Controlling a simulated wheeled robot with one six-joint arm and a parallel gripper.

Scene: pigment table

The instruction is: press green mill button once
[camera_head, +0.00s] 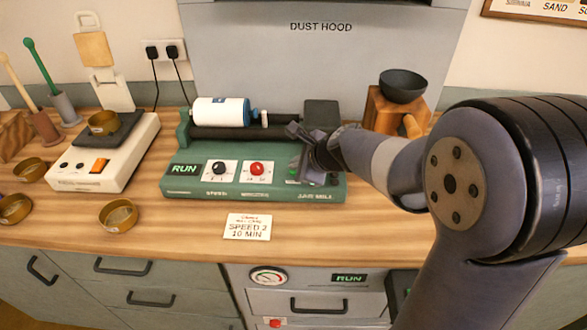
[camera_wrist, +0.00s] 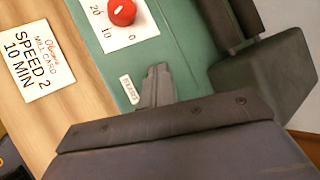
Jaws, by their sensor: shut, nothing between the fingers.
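The green mill (camera_head: 190,190) stands on the wooden bench, with a black knob (camera_head: 219,168) and a red knob (camera_head: 257,168) on white dials and a RUN sign at its left. My gripper (camera_head: 303,174) is shut and empty, low over the right part of the mill's front panel, right of the red knob. In the wrist view, the shut fingers (camera_wrist: 157,75) point at the green panel (camera_wrist: 115,62) beside a small white label (camera_wrist: 130,89). No green button shows clearly; the fingers may hide it. I cannot tell whether they touch the panel.
A white jar (camera_head: 218,112) lies on the mill's rollers. A card (camera_head: 247,227) reading SPEED 2, 10 MIN lies in front. A scale (camera_head: 105,165) and brass dishes (camera_head: 118,214) are left. A dark bowl (camera_head: 402,84) sits on a wooden stand behind my arm.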

